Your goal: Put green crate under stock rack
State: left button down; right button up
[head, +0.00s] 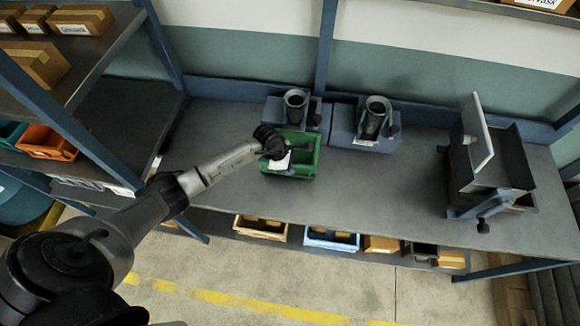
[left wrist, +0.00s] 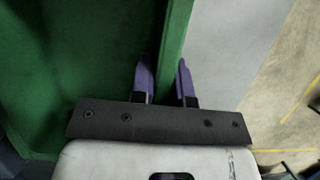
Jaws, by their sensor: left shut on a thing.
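The green crate (head: 304,160) sits on the grey workbench, in front of a grey machine with a dark round mouth. My left gripper (head: 278,158) reaches in from the left and is at the crate's left front side. In the left wrist view, the two purple fingers of my left gripper (left wrist: 165,82) are on either side of the wall of the green crate (left wrist: 75,60), shut on it. My left arm hides part of the crate in the head view. The stock rack (head: 62,105) stands at the left, with boxes on its shelves. My right gripper is not in view.
Two grey machines (head: 365,128) stand at the back of the workbench (head: 410,195). A larger machine with a raised plate (head: 478,135) is at the right. Bins and boxes (head: 332,238) line the shelf below. An orange bin (head: 48,143) is on the rack. The bench's middle is clear.

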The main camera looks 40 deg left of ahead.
pick_arm(q)
jog(key=shift+w, duration=0.1)
jog(key=shift+a+f, duration=0.1)
jog(key=shift+f, duration=0.05)
jog(key=c, duration=1.1)
grip_release()
